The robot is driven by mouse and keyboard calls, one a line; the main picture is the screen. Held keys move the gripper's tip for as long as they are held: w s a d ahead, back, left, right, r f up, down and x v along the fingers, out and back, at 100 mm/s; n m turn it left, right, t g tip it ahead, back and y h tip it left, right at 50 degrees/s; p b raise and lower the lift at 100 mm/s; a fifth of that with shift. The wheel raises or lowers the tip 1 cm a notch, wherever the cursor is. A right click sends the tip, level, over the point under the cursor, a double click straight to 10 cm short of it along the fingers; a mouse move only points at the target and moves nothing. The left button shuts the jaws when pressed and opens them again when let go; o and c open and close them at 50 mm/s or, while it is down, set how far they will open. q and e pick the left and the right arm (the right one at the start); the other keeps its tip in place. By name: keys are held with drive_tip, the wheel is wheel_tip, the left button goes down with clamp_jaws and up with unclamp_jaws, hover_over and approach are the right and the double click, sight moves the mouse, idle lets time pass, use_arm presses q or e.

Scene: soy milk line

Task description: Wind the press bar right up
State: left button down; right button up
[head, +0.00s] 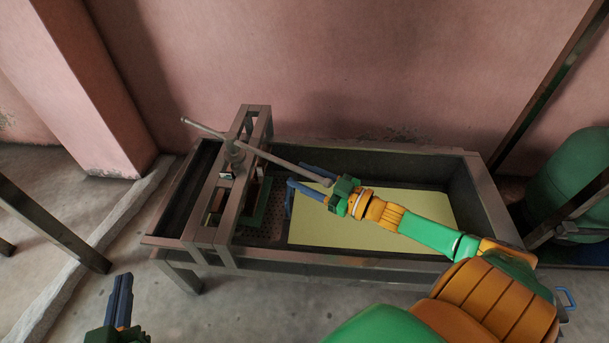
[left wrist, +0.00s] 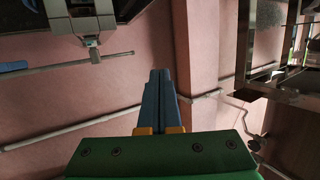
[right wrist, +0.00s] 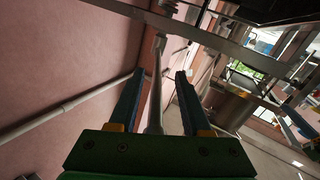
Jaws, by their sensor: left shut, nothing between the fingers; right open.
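The press stands over the left part of a dark metal trough, with a metal frame (head: 217,185) and a screw hub (head: 235,153) on top. A long grey bar (head: 280,160) passes through the hub, with one end far left and the other at my right gripper. My right gripper (head: 296,176) is open, its fingers either side of the bar's right end; in the right wrist view the bar (right wrist: 156,80) runs between the fingers, apparently not clamped. A green-edged part (head: 258,207) shows inside the frame, partly hidden. My left gripper (head: 122,289) is shut and empty, low at the left, away from the press.
The trough (head: 405,162) holds a pale yellow sheet or liquid (head: 345,232) on the right. My right arm crosses above it. A pink wall stands behind, with a pillar (head: 85,85) at left. A green tank (head: 575,180) stands at right.

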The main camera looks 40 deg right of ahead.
sight(317, 180)
drive_tip(key=p+v, duration=0.1)
drive_tip(key=v, duration=0.2)
drive_tip(key=shift+s+r+p, duration=0.1)
drive_tip(key=shift+s+p, duration=0.05)
drive_tip(key=shift+p, duration=0.2)
use_arm(q)
drive_tip(key=s+a+f+g+y+p, duration=0.1)
drive_tip(key=s+a+f+g, duration=0.3)
drive_tip(key=s+f+g, duration=0.7)
drive_tip(key=s+f+y, duration=0.1)
drive_tip(key=s+f, duration=0.1)
drive_tip(key=s, duration=0.1)
drive_tip(key=shift+s+a+n+y, duration=0.25)
drive_tip(key=shift+s+n+y, duration=0.05)
drive_tip(key=shift+s+n, duration=0.1)
use_arm(e)
drive_tip(key=v, duration=0.3)
drive_tip(key=shift+s+d, duration=0.2)
drive_tip(key=shift+s, duration=0.1)
